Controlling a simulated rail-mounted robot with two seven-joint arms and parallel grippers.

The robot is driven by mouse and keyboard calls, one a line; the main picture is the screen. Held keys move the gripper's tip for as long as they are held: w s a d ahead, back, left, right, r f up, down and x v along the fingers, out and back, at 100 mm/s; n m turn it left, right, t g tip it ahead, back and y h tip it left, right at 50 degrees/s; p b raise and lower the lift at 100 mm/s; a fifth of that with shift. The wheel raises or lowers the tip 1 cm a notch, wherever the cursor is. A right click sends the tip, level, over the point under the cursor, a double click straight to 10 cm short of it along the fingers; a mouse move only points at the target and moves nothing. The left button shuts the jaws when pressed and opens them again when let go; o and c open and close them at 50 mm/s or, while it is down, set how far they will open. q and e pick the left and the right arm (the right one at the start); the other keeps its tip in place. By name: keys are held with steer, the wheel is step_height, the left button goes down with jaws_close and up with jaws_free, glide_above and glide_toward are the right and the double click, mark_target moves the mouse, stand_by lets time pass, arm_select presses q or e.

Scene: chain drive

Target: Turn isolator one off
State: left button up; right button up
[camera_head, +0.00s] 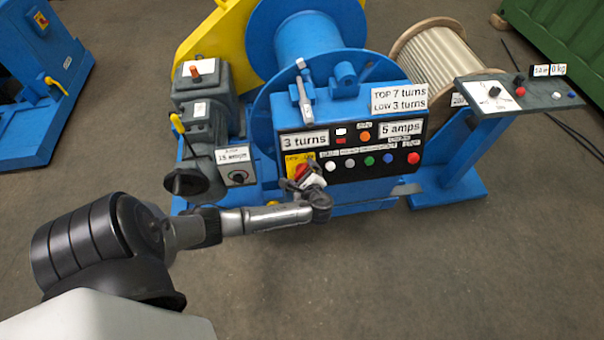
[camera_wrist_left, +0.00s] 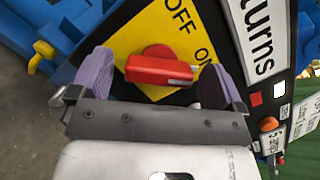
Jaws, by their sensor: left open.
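The isolator is a red rotary handle (camera_head: 300,171) on a yellow plate (camera_head: 291,160) at the lower left of the black control panel. In the left wrist view the red handle (camera_wrist_left: 160,70) lies almost crosswise, its right end close to the "ON" mark. The yellow plate (camera_wrist_left: 140,32) there reads "OFF" and "ON". My left gripper (camera_head: 311,182) is in front of the isolator and partly covers it. In the left wrist view its open purple-padded fingers (camera_wrist_left: 155,84) stand either side of the handle, with gaps showing. My right gripper is not in view.
The black panel (camera_head: 345,138) has several buttons right of the isolator, including a red one (camera_head: 413,158). A black handwheel (camera_head: 186,181) and dial box (camera_head: 237,176) stand to the left. A blue pedestal console (camera_head: 515,96) is at right. The floor in front is clear.

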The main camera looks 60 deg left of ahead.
arm_select(q)
steer(key=shift+w+a+f, duration=0.1)
steer(key=shift+a+f, duration=0.05)
steer(key=shift+a, duration=0.2)
steer(key=shift+c, duration=0.3)
